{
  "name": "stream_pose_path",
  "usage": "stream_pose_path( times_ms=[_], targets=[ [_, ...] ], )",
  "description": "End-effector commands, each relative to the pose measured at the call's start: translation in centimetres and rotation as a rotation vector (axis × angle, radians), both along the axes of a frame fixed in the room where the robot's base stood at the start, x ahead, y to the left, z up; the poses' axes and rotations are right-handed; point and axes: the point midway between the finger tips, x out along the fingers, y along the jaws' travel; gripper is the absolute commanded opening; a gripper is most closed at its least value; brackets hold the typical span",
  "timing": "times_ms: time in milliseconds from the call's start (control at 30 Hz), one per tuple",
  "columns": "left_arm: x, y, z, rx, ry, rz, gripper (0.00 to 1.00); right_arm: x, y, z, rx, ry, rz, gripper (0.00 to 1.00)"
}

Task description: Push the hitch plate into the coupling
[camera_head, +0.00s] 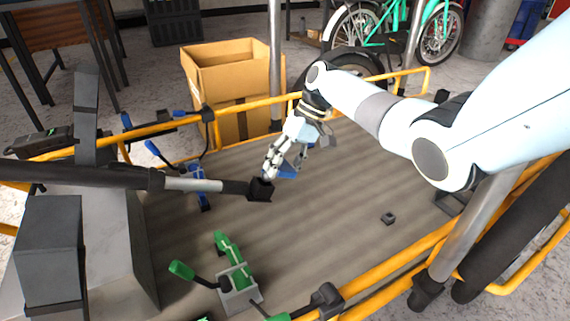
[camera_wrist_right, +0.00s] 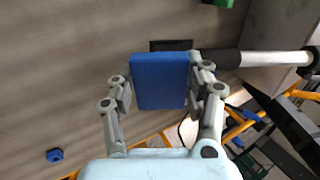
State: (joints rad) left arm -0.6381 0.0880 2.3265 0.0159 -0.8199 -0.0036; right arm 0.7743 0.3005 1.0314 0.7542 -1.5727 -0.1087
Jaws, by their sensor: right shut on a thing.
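The blue hitch plate (camera_wrist_right: 160,80) is a flat block between the two fingers of my right gripper (camera_wrist_right: 161,92), which is shut on it. In the head view the right gripper (camera_head: 279,166) points down, and a bit of the blue plate (camera_head: 292,170) shows beside its fingers. The coupling (camera_head: 261,190) looks like a black block at the end of a silver drawbar. It lies just below the fingers, and in the wrist view the coupling (camera_wrist_right: 171,45) is partly hidden behind the plate's far edge. I cannot tell whether they touch. My left gripper is not in view.
A blue toggle clamp (camera_head: 198,183) is left of the coupling, and a green clamp (camera_head: 239,284) is at the front. A small black part (camera_head: 388,218) lies on the wooden bed (camera_head: 330,215). Yellow rails (camera_head: 400,268) edge the bed. A cardboard box (camera_head: 233,82) stands behind.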

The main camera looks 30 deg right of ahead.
Motion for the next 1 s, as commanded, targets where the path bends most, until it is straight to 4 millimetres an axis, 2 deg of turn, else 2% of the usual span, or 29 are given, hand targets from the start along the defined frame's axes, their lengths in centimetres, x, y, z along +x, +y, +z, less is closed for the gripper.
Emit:
stream_pose_path(
  times_ms=[1000],
  targets=[
    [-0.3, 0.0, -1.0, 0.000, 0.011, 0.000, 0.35, 0.1, 1.1, -2.0, 0.001, 0.000, 0.000, 0.12]
  ],
)
